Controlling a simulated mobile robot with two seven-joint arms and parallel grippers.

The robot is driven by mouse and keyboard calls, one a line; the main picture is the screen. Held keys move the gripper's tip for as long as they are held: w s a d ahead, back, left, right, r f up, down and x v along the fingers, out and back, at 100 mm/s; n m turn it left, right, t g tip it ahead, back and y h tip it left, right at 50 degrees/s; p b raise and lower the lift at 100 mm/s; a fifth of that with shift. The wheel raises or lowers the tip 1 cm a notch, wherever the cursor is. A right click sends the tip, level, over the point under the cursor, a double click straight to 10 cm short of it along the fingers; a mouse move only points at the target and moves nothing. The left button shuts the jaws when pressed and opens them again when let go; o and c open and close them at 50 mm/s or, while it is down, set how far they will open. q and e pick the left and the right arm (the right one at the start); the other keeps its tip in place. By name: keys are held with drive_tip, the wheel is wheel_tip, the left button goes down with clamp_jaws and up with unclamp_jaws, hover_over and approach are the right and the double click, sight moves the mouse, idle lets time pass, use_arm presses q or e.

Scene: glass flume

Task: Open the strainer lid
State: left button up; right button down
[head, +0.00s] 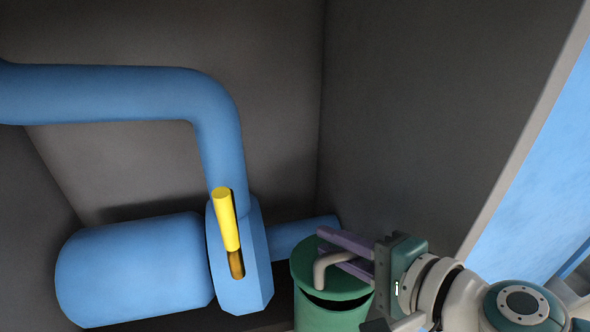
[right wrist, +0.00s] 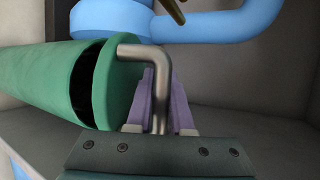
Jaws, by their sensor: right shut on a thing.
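The strainer is a green cylinder (head: 330,316) standing low at the bottom of the head view. Its green lid (head: 303,263) is partly raised, with a dark gap between lid and body; the gap also shows beside the lid (right wrist: 117,95) in the right wrist view. A bent grey metal handle (head: 322,268) is fixed to the lid. My right gripper (head: 330,247) is shut on this handle, its purple fingers on either side of the bar (right wrist: 160,80). The strainer's inside is too dark to make out. My left gripper is not in view.
A blue pump body (head: 135,270) with a thick blue pipe (head: 120,92) stands left of the strainer. A yellow lever (head: 226,220) sticks up from its blue flange (head: 258,265). Grey walls (head: 410,110) close in behind and to the right.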

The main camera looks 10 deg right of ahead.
drive_tip(key=shift+w+r+p, duration=0.2)
drive_tip(key=shift+r+p, duration=0.15)
drive_tip(key=shift+w+r, duration=0.15)
drive_tip(key=shift+w, duration=0.05)
drive_tip(key=shift+w+r+p, duration=0.35)
drive_tip(key=shift+w, duration=0.35)
drive_tip(key=shift+d+f, duration=0.1)
drive_tip(key=shift+f, duration=0.05)
idle(0.7)
idle(0.5)
